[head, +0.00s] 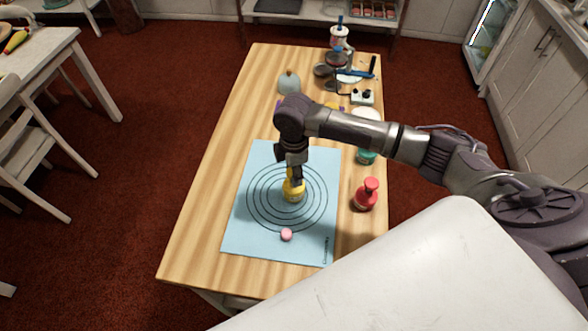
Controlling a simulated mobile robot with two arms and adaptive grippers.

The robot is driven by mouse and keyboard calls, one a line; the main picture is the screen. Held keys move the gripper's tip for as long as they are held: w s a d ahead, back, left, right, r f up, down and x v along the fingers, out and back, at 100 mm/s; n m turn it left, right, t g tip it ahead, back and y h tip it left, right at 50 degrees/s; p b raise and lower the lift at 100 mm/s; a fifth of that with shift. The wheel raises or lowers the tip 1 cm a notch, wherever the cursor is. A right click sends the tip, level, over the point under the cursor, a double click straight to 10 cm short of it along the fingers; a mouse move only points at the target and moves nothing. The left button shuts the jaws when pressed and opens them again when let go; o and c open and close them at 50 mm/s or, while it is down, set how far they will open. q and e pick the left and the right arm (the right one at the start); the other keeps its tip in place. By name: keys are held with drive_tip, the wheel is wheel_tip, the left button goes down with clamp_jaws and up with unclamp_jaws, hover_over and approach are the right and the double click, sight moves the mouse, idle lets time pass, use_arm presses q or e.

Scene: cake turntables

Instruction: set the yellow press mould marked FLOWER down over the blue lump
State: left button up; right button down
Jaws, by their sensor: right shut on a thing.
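My right gripper (294,180) points down over the blue mat (250,222) and is shut on the yellow press mould (293,192). The mould is near the middle of the mat's printed rings. From this view I cannot tell whether it touches the mat or hangs just above it. Its FLOWER marking is too small to read. I see no blue lump; the mould and gripper may hide it. A pink lump (286,234) sits on the mat in front of the mould. My left gripper is not in view.
A red bottle (366,196) stands right of the mat, and a teal container (366,156) is behind it. A grey domed object (289,83) stands behind the mat. Turntables and tools crowd the far right of the wooden table (190,235). The table's left side is clear.

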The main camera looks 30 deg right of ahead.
drive_tip(key=shift+f, duration=0.55)
drive_tip(key=shift+c, duration=1.2)
unclamp_jaws()
drive_tip(key=shift+r+p, duration=3.55)
drive_tip(key=shift+p, duration=0.3)
drive_tip(key=shift+f, duration=0.1)
